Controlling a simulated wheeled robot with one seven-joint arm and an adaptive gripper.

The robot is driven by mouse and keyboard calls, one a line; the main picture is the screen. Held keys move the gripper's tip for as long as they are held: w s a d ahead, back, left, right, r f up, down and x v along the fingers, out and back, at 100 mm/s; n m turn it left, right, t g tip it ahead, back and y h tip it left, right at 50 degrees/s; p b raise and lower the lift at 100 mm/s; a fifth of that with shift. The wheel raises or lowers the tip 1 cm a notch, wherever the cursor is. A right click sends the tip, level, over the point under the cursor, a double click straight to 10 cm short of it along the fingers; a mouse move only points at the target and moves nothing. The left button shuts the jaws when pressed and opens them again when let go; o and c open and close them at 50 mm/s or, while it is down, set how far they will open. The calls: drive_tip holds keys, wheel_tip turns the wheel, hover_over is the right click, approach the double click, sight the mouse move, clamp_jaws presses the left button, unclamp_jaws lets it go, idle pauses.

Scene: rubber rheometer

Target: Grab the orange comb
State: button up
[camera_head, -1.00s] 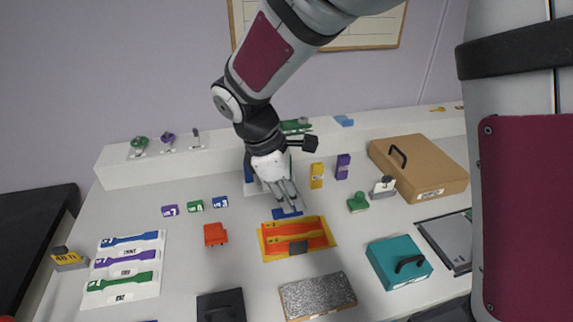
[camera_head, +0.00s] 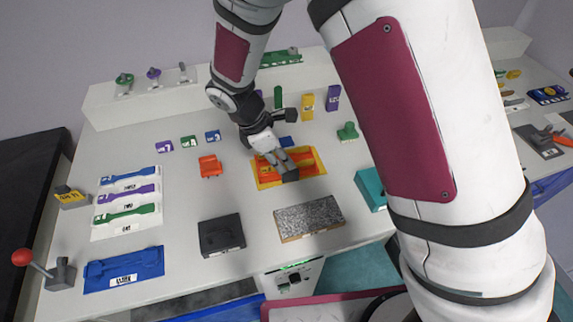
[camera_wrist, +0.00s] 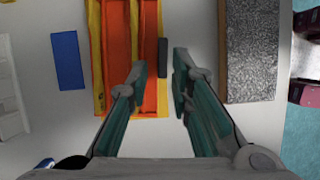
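A yellow tray (camera_head: 262,181) lies on the white table in the head view, with long orange pieces (camera_head: 301,160) in it. I take these for the orange comb, but comb teeth cannot be made out. In the wrist view, the yellow tray (camera_wrist: 98,88) holds two long orange strips (camera_wrist: 117,45) side by side. A dark grey block (camera_wrist: 163,57) sits at its right edge. My gripper (camera_head: 287,172) is over the tray and covers part of it. In the wrist view, my gripper (camera_wrist: 160,68) is open and empty, its fingers over the tray's right edge and the grey block.
A speckled grey slab (camera_head: 309,218) and a black box (camera_head: 221,235) lie in front. A small orange-red object (camera_head: 210,166) is left of the tray, a teal box (camera_head: 371,189) right. A blue piece (camera_head: 287,142) lies behind the tray.

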sight(288, 171)
drive_tip(key=shift+p+x, duration=0.4)
drive_tip(key=shift+x, duration=1.95)
drive_tip(key=shift+s+a, duration=0.1)
drive_tip(key=shift+s, duration=0.05)
clamp_jaws()
drive_tip(key=shift+r, duration=0.1)
